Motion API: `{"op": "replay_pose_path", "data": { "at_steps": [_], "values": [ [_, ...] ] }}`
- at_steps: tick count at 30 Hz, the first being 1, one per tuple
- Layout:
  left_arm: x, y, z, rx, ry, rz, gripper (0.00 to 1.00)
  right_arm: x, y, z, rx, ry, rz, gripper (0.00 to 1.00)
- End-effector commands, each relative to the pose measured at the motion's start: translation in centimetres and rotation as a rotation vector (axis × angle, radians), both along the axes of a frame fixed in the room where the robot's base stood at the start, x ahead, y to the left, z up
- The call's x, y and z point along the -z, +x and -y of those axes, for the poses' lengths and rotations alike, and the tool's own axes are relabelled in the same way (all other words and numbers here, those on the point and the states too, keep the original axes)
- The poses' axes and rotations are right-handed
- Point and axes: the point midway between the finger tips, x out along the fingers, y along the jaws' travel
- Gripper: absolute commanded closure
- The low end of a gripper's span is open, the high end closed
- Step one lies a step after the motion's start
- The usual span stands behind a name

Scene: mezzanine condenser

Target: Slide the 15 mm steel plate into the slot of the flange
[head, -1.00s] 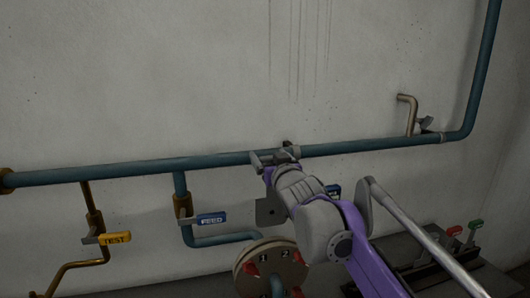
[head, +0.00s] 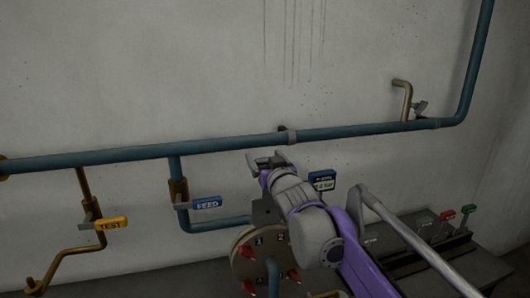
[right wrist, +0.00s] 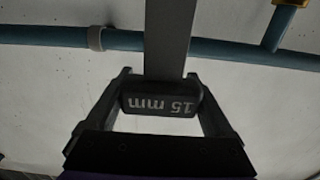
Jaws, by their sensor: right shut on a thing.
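The 15 mm steel plate shows in the right wrist view as a grey strip (right wrist: 167,38) running up from a dark handle marked "15 mm" (right wrist: 160,103). My right gripper (right wrist: 160,97) is shut on that handle. In the head view my right gripper (head: 267,160) is just below the blue pipe, above the flange; the plate cannot be made out clearly there. The flange (head: 257,258) is a round numbered disc with red-marked bolts, low in the head view. Its slot cannot be made out. My left gripper is not in view.
A long blue pipe (head: 120,154) crosses the wall. Valves with a blue FEED handle (head: 207,203) and a yellow TEST handle (head: 112,223) hang at left. A grey bench (head: 470,263) stands at lower right.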

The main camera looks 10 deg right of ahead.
Motion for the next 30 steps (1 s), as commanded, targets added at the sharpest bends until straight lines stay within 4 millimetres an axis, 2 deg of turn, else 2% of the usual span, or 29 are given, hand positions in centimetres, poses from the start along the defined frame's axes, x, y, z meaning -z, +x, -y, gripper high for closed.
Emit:
{"op": "replay_pose_path", "data": {
  "at_steps": [6,30],
  "values": [
    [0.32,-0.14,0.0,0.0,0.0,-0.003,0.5,0.81,0.0,-0.01,0.0,-0.001,0.001,1.0],
    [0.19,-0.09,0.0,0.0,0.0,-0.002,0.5,0.82,-0.04,-0.01,0.0,-0.001,0.001,1.0]
  ]
}}
